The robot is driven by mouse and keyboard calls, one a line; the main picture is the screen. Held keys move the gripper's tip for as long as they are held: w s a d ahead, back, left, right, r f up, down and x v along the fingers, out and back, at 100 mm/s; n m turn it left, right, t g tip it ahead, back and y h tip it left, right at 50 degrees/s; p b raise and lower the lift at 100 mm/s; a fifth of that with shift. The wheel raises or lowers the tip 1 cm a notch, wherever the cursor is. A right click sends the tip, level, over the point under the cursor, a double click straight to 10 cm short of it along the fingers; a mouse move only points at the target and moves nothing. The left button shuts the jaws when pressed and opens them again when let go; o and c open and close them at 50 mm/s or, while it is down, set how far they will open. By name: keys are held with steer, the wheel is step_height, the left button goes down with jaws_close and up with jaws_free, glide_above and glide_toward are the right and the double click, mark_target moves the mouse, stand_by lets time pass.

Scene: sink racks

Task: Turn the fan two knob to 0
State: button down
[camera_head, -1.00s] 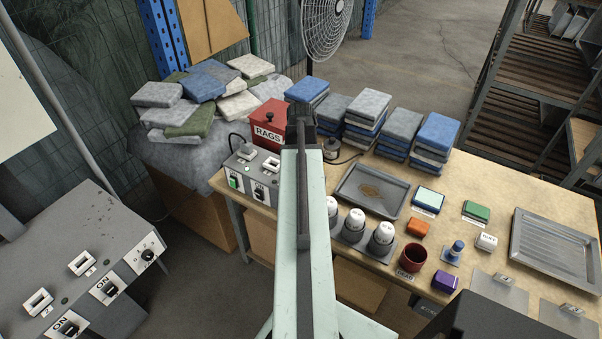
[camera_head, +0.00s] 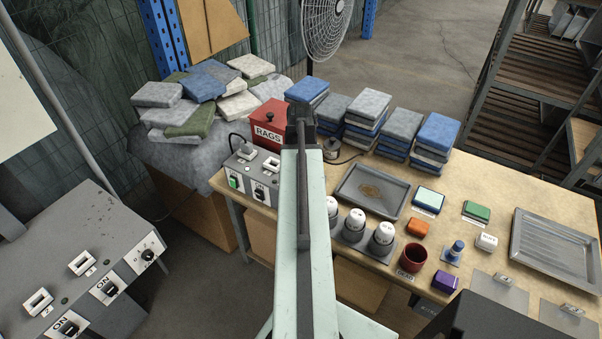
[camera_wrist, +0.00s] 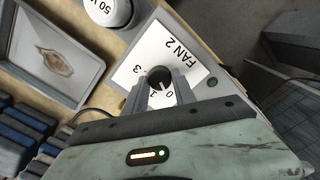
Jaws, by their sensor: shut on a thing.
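The fan two knob (camera_wrist: 159,77) is a small dark round knob on a white plate marked FAN 2 (camera_wrist: 160,47) in the wrist view. A 3 shows to the upper left of the knob and a 0 just below it. My gripper (camera_wrist: 160,88) is shut on the knob, with one grey finger on each side. The fingers hide part of the dial, and I cannot tell exactly where the knob points. In the head view my pale green arm hides the knob and my gripper.
A small green light (camera_wrist: 212,81) is beside the plate. A white-topped 50 W cylinder (camera_wrist: 107,8) and a grey tray (camera_wrist: 50,50) are close by. In the head view, a red RAGS box (camera_head: 268,125) and a switch box (camera_head: 250,178) stand left of my arm.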

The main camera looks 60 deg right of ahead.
steer(key=shift+s+a+n, duration=0.1)
steer(key=shift+n, duration=0.2)
stand_by(0.4)
steer(key=c, duration=1)
jaws_free()
steer(key=shift+r, duration=0.1)
step_height(320, 180, up, 8)
steer(key=p, duration=0.8)
steer(key=shift+f, duration=0.2)
